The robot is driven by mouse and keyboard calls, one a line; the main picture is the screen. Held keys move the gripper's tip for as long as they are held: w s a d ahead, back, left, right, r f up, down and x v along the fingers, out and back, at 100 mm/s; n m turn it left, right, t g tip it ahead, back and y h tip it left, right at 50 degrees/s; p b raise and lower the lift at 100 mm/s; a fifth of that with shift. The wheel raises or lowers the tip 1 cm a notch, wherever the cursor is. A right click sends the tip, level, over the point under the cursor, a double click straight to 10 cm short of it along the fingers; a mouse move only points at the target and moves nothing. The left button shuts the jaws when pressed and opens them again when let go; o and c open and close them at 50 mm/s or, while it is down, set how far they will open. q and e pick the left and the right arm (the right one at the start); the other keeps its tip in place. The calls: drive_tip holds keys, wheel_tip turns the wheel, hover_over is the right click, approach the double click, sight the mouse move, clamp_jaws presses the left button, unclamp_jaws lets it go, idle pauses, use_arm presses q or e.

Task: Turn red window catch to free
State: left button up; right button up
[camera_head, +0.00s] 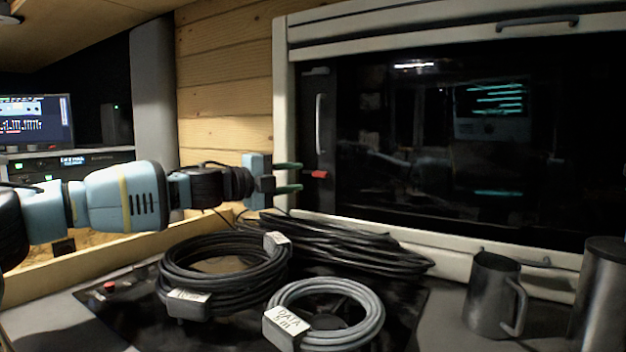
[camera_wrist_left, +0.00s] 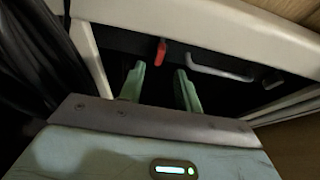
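The red window catch (camera_head: 319,174) is a small red lever on the dark left strip of the window frame, below a grey upright handle (camera_head: 320,123). My left gripper (camera_head: 289,177) is just left of the catch, its two green fingers apart, one above the other, pointing at the window. In the left wrist view the red catch (camera_wrist_left: 161,52) stands just beyond the fingertips (camera_wrist_left: 160,78), and the gap between the fingers is empty. The catch looks apart from the fingers. My right gripper is not in view.
Coiled black cables (camera_head: 222,272) and a grey cable coil (camera_head: 325,315) lie on the counter below my left arm. A metal mug (camera_head: 494,295) and a metal cylinder (camera_head: 602,300) stand at the right. The white window frame (camera_head: 284,100) borders the dark glass (camera_head: 450,150).

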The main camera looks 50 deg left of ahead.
sight(317, 175)
use_arm(q)
drive_tip(key=shift+w+d+f+b, duration=0.15)
drive_tip(key=shift+w+b, duration=0.6)
drive_tip(key=shift+w, duration=0.65)
drive_tip(key=shift+w+d+b, duration=0.1)
drive_tip(key=shift+w+b, duration=0.65)
drive_tip(key=shift+w, duration=0.8)
drive_tip(key=shift+c, duration=0.3)
clamp_jaws()
